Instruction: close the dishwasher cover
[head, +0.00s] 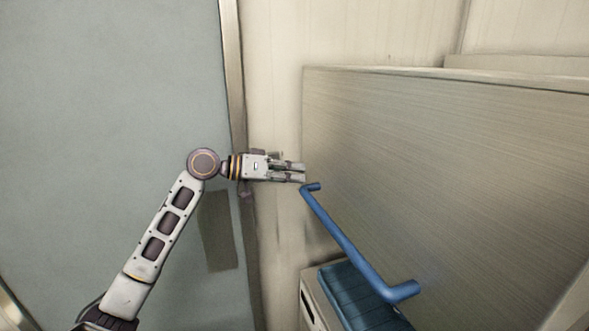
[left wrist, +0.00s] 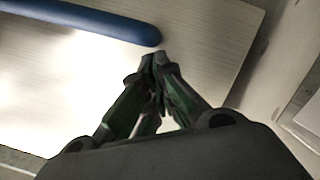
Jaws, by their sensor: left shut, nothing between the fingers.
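The dishwasher cover (head: 450,160) is a large pale, grained panel filling the right of the head view. A blue bar handle (head: 345,240) runs along its lower part, and open space shows below it, so the cover looks raised. My left gripper (head: 304,173) is at the cover's left edge, just above the far end of the handle. In the left wrist view the left fingertips (left wrist: 152,58) are together and empty, close to the rounded end of the blue handle (left wrist: 80,20). Whether they touch the cover or handle I cannot tell. My right gripper is not in view.
A blue ribbed rack or pad (head: 362,296) sits below the cover on a pale unit (head: 312,300) with a dark slot. A grey-blue door or panel (head: 110,80) stands on the left. A pale wall (head: 350,30) is behind.

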